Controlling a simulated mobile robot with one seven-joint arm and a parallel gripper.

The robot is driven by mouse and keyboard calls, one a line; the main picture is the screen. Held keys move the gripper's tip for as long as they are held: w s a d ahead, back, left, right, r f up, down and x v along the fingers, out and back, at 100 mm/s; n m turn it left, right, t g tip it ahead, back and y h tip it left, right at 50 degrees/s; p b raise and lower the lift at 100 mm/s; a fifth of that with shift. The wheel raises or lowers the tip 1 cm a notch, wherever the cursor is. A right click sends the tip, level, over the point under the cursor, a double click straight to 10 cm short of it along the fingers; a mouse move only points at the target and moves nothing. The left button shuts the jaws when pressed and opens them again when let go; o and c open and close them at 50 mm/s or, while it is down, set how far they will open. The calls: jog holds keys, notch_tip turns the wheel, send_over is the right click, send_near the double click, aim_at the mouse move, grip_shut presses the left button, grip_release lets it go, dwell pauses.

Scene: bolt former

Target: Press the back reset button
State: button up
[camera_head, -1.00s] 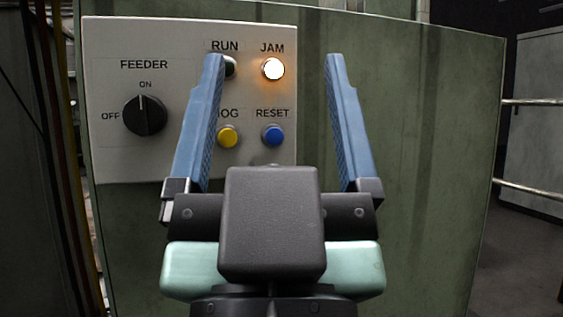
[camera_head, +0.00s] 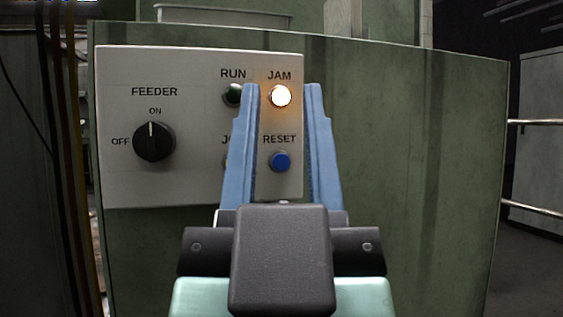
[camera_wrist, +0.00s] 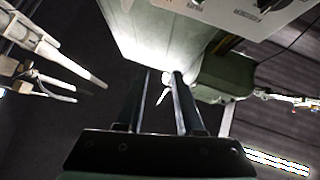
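The blue reset button (camera_head: 280,161) sits at the lower right of a pale control panel (camera_head: 190,63), under the label RESET. In the head view it shows in the gap between my fingers and looks unpressed, though its depth is hard to tell. My gripper (camera_head: 281,88) points at the panel with its two blue fingers partly closed, a clear gap between them and nothing held. Its fingertips overlap the JAM lamp area in the picture. Whether they touch the panel cannot be told. The wrist view also shows the empty gap between the fingers (camera_wrist: 160,73).
The JAM lamp (camera_head: 280,96) is lit, above the reset button. The dark green RUN button (camera_head: 232,94) is left of it. The yellow JOG button is almost hidden behind my left finger. The feeder knob (camera_head: 153,142) points to ON. A green machine wall (camera_head: 410,170) extends right.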

grip_shut()
dwell(1.3)
